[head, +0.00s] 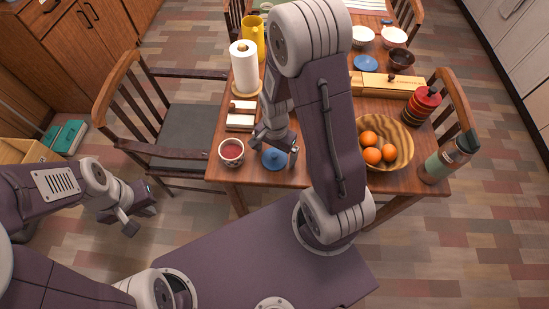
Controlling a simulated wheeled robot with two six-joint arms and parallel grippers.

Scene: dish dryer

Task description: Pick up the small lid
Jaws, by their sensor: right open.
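A small round blue lid (274,160) with a knob lies near the front edge of the wooden table. My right gripper (275,146) is open over the lid, with its fingers to either side; I cannot tell whether they touch it. Part of the lid's top is hidden by the gripper. A second blue round piece (366,63) lies further back on the table, near the bowls. My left gripper (131,226) hangs low at the left, away from the table, and its jaw opening is unclear.
A cup with red contents (231,152) stands just left of the lid. A paper towel roll (244,68) and yellow jug (253,37) stand behind. A wooden bowl (402,137) of oranges and a green bottle (440,164) are at right. A chair (185,128) stands left of the table.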

